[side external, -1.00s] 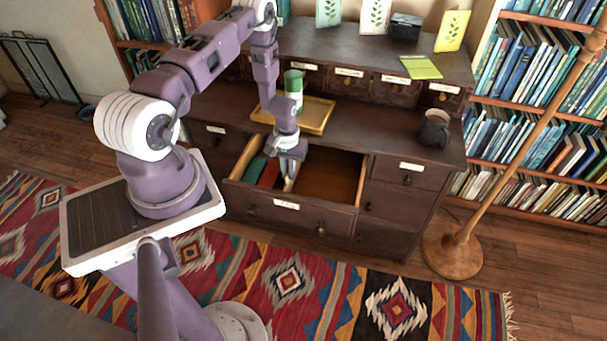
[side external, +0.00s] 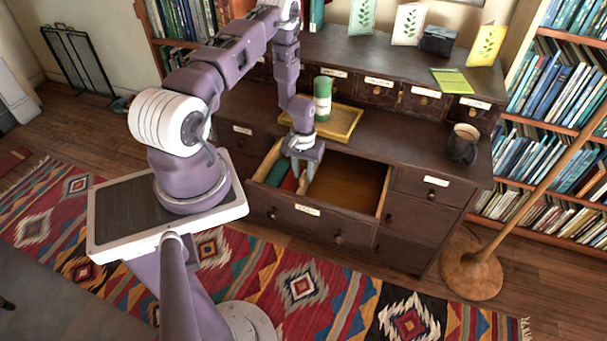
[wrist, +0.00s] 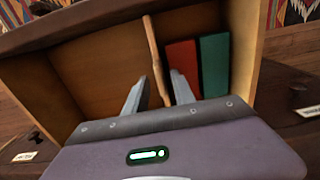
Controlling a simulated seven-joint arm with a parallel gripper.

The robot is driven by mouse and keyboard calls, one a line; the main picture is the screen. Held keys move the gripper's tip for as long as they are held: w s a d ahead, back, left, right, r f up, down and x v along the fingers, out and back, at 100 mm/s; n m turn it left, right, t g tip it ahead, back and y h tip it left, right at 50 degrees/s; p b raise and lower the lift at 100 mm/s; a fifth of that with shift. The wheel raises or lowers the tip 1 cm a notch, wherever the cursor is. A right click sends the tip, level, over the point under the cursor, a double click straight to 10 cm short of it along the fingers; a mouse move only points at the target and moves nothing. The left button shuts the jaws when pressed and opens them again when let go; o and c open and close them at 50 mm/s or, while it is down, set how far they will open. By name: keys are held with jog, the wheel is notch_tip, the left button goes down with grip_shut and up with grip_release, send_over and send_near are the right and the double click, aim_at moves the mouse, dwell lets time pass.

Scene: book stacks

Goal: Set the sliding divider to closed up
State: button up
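The sliding divider (wrist: 154,50) is a thin wooden panel standing upright in the open drawer (side external: 354,193). In the wrist view, a red book (wrist: 183,68) and a green book (wrist: 214,65) stand to its right, with a gap between the divider and the red book. My gripper (wrist: 158,82) is down in the drawer and open. Its fingers straddle the divider, with a small gap showing on each side near the tips. In the side view, my gripper (side external: 304,172) hides part of the divider, and the books are at the drawer's left end.
The drawer's right part is empty. On the desk top are a yellow tray (side external: 346,128), a green-and-white canister (side external: 322,98) and a dark mug (side external: 462,145). A wooden stand (side external: 472,270) is to the right of the desk.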

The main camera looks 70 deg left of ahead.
notch_tip(320, 180, up, 6)
jog(key=shift+r, duration=0.1)
jog(key=shift+w+r, duration=0.15)
jog(key=shift+r, duration=0.1)
jog(key=w+d+r+m+t, duration=0.1)
jog(key=w+d+r, duration=0.15)
jog(key=r, duration=0.55)
jog(key=w+d+r+m+y, duration=0.1)
jog(key=d+r, duration=0.3)
jog(key=r, duration=0.5)
jog(key=w+d+r+m+t, duration=0.1)
jog(key=d+r+m, duration=0.15)
jog(key=r, duration=0.55)
jog(key=s+d+r+m+t, duration=0.1)
jog(key=s+d+r, duration=0.4)
jog(key=d+r, duration=0.4)
jog(key=s+d+r+m+t, duration=0.1)
jog(key=s+d+r, duration=0.2)
jog(key=s, duration=0.4)
jog(key=s+d+r+m+t+h, duration=0.1)
jog(key=s+d+r+m, duration=0.1)
jog(key=s, duration=0.5)
jog(key=shift+s+d+r+t, duration=0.3)
jog(key=shift+s+d+r, duration=0.05)
jog(key=shift+d+r, duration=0.55)
jog(key=shift+m, duration=0.25)
